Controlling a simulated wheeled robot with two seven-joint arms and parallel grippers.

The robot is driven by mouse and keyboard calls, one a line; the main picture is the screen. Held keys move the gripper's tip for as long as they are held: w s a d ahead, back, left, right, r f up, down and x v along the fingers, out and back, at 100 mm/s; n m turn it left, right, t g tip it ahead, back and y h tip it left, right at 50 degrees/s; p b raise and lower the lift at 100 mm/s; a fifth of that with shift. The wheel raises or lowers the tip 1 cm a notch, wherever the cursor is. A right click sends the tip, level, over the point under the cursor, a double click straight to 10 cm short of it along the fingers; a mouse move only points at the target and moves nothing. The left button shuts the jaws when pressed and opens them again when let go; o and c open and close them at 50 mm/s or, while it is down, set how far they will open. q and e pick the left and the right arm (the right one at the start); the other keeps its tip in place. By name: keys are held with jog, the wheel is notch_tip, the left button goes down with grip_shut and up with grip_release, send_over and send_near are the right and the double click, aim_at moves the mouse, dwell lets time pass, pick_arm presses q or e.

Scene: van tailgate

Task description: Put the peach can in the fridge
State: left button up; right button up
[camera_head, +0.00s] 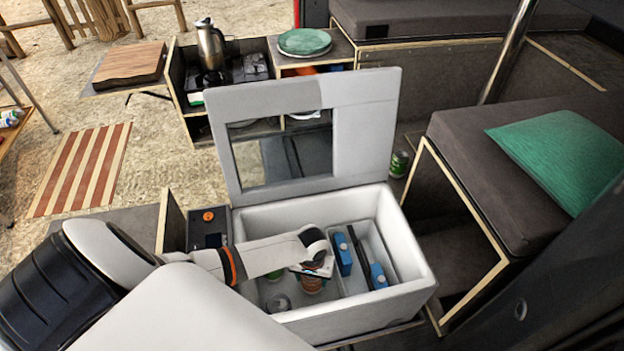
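The fridge (418,283) is a white top-opening box, and its lid (362,130) stands open at the back. My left arm reaches in from the left over the fridge's near-left wall. My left gripper (318,268) points down inside the main compartment. An orange-brown can (312,285), possibly the peach can, is right under the gripper and partly hidden by it. I cannot tell whether the fingers are closed on it or whether it rests on the floor. My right gripper is out of view.
Blue items (342,255) stand in the fridge's right-hand divided section. A clear round item (278,302) lies at the near left inside. A green can (399,163) stands behind the fridge's right side. A bench with a green cushion (562,155) is at the right.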

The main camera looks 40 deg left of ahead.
pick_arm(q)
jog(key=o, duration=0.5)
jog(key=shift+o, duration=0.2)
